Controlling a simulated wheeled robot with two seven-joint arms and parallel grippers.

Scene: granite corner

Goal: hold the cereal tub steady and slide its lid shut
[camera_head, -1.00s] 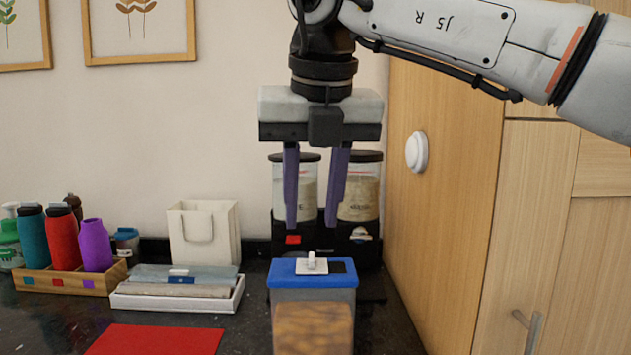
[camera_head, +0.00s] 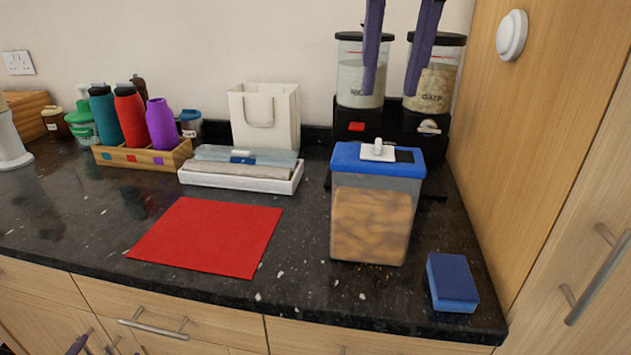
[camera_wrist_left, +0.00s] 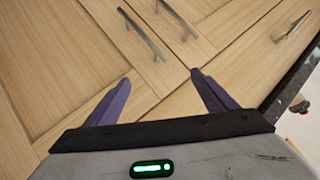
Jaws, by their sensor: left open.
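The cereal tub (camera_head: 374,185) stands upright on the dark counter, clear-sided and filled with brown cereal. Its blue lid (camera_head: 347,158) carries a white sliding tab (camera_head: 378,150) with a handle, and a dark gap (camera_head: 404,156) shows to the tab's right. My right gripper (camera_head: 391,94) is open and empty. Its two purple fingers point down from the top edge, above the tub and apart from it. My left gripper (camera_wrist_left: 161,77) is open and empty in the left wrist view, facing the cabinet fronts. Only a purple tip of it shows at the bottom left of the head view.
A blue sponge (camera_head: 452,283) lies right of the tub near the counter edge. A red mat (camera_head: 208,236) lies to the left. Behind are a white tray (camera_head: 240,182), a bottle box (camera_head: 140,158), a paper bag (camera_head: 264,118) and a two-jar dispenser (camera_head: 360,75). A wooden cabinet wall (camera_head: 530,120) bounds the right.

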